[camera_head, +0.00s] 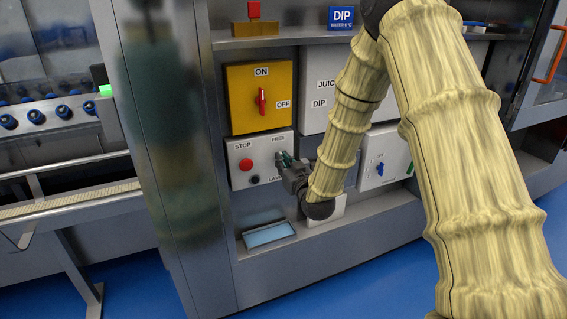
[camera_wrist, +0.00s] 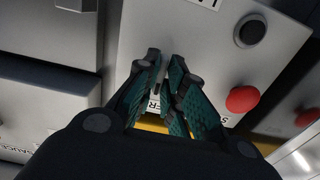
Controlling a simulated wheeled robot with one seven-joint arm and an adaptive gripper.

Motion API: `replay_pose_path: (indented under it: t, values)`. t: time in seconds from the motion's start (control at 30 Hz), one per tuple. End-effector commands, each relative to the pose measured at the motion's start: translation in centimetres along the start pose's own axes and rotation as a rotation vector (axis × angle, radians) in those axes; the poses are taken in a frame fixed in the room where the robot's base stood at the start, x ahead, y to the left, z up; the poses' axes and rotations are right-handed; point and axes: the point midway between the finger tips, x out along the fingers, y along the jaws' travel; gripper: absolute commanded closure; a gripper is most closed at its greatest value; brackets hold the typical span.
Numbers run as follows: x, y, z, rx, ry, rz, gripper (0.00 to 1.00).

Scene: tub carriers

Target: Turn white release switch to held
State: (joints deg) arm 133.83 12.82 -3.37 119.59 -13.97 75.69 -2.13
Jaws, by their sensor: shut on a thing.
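The white control box (camera_head: 238,165) has a red button (camera_head: 246,165) under the word STOP and a black button (camera_head: 254,180) below it. My gripper (camera_head: 281,158) is at the right part of this box, below a word that looks like FREE. My fingers, also in the wrist view (camera_wrist: 163,62), are closed in on the place of the white release switch. The fingers hide the switch, so its position cannot be read. The wrist view shows the box turned over, with the red button (camera_wrist: 242,99) right of my fingers and the black button (camera_wrist: 250,30) above it.
Above the box is a yellow panel (camera_head: 238,109) with a red ON/OFF handle (camera_head: 262,101). A white panel (camera_head: 370,175) with a blue switch is to the right. A light blue tray (camera_head: 268,234) sits below, on the ledge. A steel post stands left.

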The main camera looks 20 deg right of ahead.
Motion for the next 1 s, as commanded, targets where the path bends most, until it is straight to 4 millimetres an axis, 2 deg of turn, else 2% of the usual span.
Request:
replay_pose_path:
  t: [0.03,0.07,0.17,0.47,0.63,0.77,1.0]
  values:
    - [-0.1,0.1,0.1,0.0,-0.003,0.002,1.0]
    - [-0.1,0.1,0.1,0.0,-0.003,0.002,0.84]
    - [-0.1,0.1,0.1,0.0,-0.002,0.002,0.65]
    - [-0.1,0.0,0.1,-0.001,-0.001,0.001,0.65]
    - [-0.9,0.0,0.1,-0.001,-0.001,0.001,0.65]
    - [-2.7,0.0,0.0,0.0,-0.002,0.001,0.65]
    - [-7.2,0.1,0.1,0.001,-0.003,0.002,0.65]
